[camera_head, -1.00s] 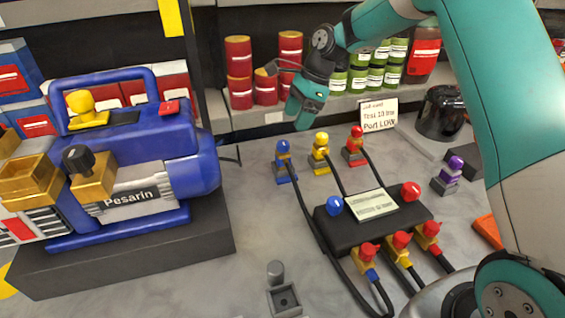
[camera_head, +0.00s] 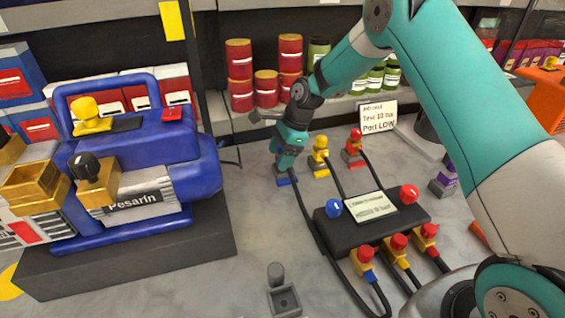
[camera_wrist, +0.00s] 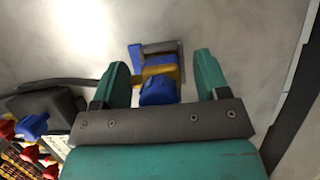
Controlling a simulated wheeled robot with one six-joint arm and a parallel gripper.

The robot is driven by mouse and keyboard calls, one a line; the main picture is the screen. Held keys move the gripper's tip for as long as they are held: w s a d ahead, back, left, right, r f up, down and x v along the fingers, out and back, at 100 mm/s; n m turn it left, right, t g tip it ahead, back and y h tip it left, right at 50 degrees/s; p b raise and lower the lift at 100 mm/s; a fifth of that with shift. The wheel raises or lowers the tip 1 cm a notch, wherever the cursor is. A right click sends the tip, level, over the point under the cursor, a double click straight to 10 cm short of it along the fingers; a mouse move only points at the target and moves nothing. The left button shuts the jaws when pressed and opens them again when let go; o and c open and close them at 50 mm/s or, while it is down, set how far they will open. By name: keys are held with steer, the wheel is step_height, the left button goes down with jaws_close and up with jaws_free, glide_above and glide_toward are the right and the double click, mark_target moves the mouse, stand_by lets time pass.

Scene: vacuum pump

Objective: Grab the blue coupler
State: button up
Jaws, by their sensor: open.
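The blue coupler (camera_wrist: 158,91) shows in the wrist view between the two teal fingers of my gripper (camera_wrist: 160,82). The fingers are open, with a gap visible on both sides of the coupler. A yellow band shows on it, and a blue and grey holder (camera_wrist: 155,50) lies beyond it. In the head view my gripper (camera_head: 286,165) points down over the blue coupler's place and hides most of it. Only its blue base (camera_head: 286,180) shows below the fingers, with a black hose leading away from it.
Yellow (camera_head: 320,150) and red (camera_head: 355,145) couplers stand just right of my gripper. The black manifold box (camera_head: 335,232) with its hoses is in front. The blue pump (camera_head: 140,175) stands left on a dark block. A sign (camera_head: 378,117) stands behind.

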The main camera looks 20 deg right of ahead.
steer(key=c, duration=1.1)
steer(key=shift+c, duration=0.2)
